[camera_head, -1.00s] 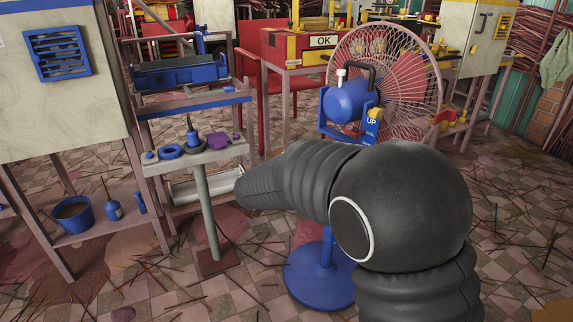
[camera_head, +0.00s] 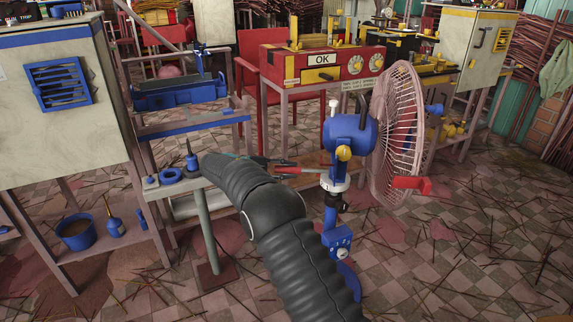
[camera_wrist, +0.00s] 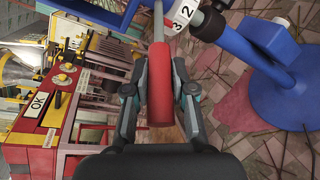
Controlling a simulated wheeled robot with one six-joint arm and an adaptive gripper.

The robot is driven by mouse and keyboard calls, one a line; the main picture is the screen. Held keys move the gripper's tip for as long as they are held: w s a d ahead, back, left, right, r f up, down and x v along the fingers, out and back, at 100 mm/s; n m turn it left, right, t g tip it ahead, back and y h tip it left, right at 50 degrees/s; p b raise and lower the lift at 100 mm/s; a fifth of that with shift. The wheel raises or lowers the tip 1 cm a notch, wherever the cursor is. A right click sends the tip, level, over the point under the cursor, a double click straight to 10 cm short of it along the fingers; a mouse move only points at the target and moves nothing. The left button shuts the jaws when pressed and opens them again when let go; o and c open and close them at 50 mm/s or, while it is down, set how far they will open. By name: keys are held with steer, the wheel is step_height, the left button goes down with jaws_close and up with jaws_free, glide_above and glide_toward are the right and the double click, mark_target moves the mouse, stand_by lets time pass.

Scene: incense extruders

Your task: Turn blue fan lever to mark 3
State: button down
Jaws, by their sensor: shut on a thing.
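The blue fan (camera_head: 347,140) stands on a blue post, its cage (camera_head: 398,135) turned to the right. Its red lever (camera_head: 302,170) sticks out to the left from a white collar (camera_head: 338,184). In the wrist view the red grip (camera_wrist: 160,95) of the lever lies between the fingers of my gripper (camera_wrist: 160,72), which is shut on it. The white collar shows the numbers 2 and 3 (camera_wrist: 180,17), with 3 nearer the lever rod. I cannot tell which mark is set. In the head view my gripper (camera_head: 262,162) is partly behind my arm.
A small stand with blue tools (camera_head: 172,176) is left of my arm. A red machine marked OK (camera_head: 322,62) stands behind the fan. A grey cabinet (camera_head: 62,110) is at the left. The floor (camera_head: 450,230) at the right is open, with scattered sticks.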

mark_target(273, 167)
steer(key=shift+w+d+m+g+p, duration=0.1)
steer(key=shift+w+m+g+p, duration=0.3)
steer(key=shift+w+g, duration=0.15)
steer(key=c, duration=1)
jaws_free()
steer(key=shift+w+d, duration=0.1)
steer(key=shift+d, duration=0.05)
steer(key=shift+v, duration=3.95)
steer(key=shift+f, duration=0.15)
